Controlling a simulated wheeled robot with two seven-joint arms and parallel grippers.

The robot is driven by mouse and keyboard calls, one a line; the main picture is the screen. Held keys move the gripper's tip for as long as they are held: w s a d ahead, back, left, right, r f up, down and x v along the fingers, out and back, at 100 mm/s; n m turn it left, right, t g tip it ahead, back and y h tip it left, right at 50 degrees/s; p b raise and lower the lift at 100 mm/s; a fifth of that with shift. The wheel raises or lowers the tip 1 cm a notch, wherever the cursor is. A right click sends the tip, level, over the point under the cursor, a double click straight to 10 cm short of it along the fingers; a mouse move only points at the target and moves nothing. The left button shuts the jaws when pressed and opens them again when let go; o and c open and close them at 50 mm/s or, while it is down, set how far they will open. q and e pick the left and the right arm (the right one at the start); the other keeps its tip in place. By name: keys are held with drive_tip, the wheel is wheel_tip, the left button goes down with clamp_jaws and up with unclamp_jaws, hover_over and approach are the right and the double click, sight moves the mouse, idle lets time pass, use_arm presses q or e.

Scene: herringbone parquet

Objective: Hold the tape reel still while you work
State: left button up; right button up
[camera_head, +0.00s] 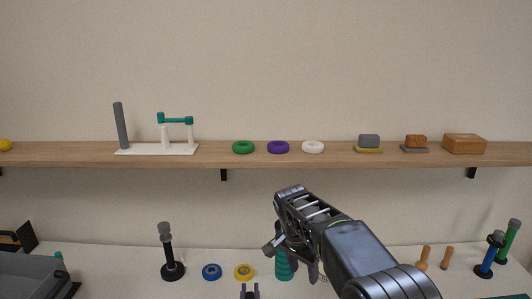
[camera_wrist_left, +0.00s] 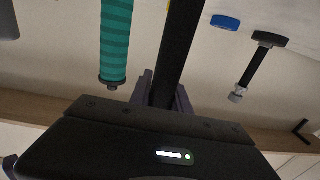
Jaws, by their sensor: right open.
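A blue ring (camera_head: 212,272) and a yellow ring (camera_head: 244,272), which look like tape reels, lie flat on the table; I cannot tell which one is meant. The blue ring also shows in the left wrist view (camera_wrist_left: 225,22). A teal ribbed cylinder (camera_head: 283,270) stands right of them, also in the left wrist view (camera_wrist_left: 116,45). My right gripper (camera_head: 294,262) is open over the teal cylinder, partly hiding it.
A black stand (camera_head: 171,268) is left of the rings. Wooden pegs (camera_head: 424,257) and blue (camera_head: 490,257) and green (camera_head: 511,240) posts stand right. A grey bin (camera_head: 30,270) is far left. A wooden shelf (camera_head: 330,155) above carries rings and blocks.

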use_arm(q)
drive_tip(key=o, duration=0.5)
drive_tip(key=s, duration=1.2)
drive_tip(key=shift+d, duration=0.25)
